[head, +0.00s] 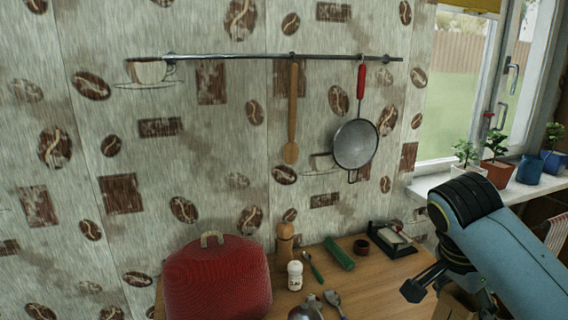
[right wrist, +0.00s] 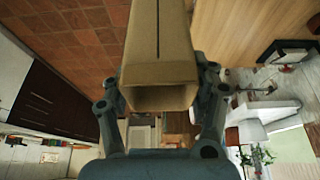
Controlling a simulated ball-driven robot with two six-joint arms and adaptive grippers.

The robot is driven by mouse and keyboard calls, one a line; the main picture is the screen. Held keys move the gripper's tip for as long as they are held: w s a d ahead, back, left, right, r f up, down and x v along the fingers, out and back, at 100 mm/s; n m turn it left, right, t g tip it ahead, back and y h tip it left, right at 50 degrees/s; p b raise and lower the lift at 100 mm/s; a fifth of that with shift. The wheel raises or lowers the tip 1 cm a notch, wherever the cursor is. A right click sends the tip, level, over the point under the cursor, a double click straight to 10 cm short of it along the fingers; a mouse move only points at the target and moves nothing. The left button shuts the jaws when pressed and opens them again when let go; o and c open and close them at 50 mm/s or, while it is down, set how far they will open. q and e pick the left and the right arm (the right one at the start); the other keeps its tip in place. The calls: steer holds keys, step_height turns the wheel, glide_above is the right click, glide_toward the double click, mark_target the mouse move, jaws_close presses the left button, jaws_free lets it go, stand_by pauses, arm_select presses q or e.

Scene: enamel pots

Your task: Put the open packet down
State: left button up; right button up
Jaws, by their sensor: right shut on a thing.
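The open packet is a brown box-like carton (right wrist: 158,50) with a dark line down its side. In the right wrist view its open end faces the camera and looks empty inside. My right gripper (right wrist: 160,92) is shut on it, with a finger on each side. In the head view a part of the packet (head: 455,304) shows under my right gripper (head: 450,288), low at the right and near the right end of the wooden table (head: 385,285). Whether the packet touches anything is hidden. My left gripper is not in view.
A red rounded case (head: 217,280) fills the table's left. A salt shaker (head: 295,276), wooden mill (head: 285,240), green box (head: 339,254), small dark red cup (head: 361,247) and black holder (head: 393,240) stand on the table. Spoons (head: 334,299) lie in front. Bare wood shows at the right.

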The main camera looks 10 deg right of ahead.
steer(key=shift+w+f+b, duration=0.2)
steer(key=shift+f+b, duration=0.25)
steer(key=shift+f, duration=0.2)
steer(key=shift+w+f+b, duration=0.2)
steer(key=shift+f+b, duration=0.2)
steer(key=shift+f, duration=0.2)
steer(key=f+b, duration=0.6)
steer(key=f, duration=0.1)
steer(key=f+b, duration=0.3)
steer(key=b, duration=0.1)
steer(key=shift+s+f, duration=0.25)
steer(key=shift+s, duration=0.1)
steer(key=shift+r, duration=0.1)
